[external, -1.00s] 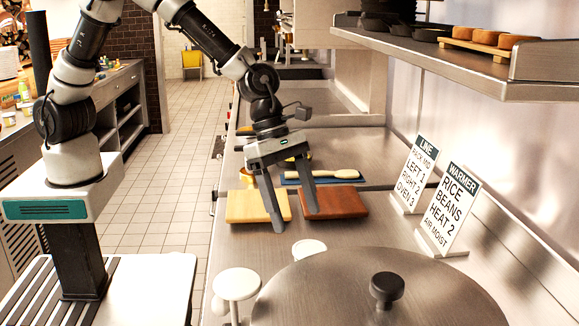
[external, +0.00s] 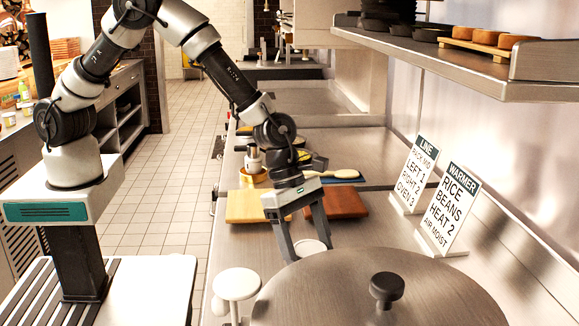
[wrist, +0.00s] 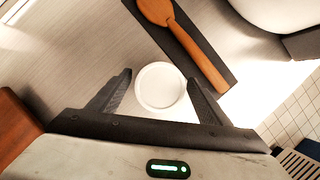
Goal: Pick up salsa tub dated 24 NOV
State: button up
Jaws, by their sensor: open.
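A round white-topped tub (external: 309,248) stands on the steel counter behind the big metal lid. No date can be read on it, so I cannot tell whether it is the 24 NOV salsa tub. My gripper (external: 308,252) is lowered over it, open, with one finger at each side. In the wrist view the tub's white round top (wrist: 160,86) lies between the two fingertips (wrist: 160,80), with small gaps; I cannot see firm contact.
A large metal lid with a black knob (external: 387,287) fills the front. A white round-topped object (external: 237,284) stands at its left. Light (external: 246,206) and red-brown boards (external: 345,203) lie behind. Sign cards (external: 451,208) stand right. A wooden spoon (wrist: 195,52) lies beside the tub.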

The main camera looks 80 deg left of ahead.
jog(key=c, duration=1.1)
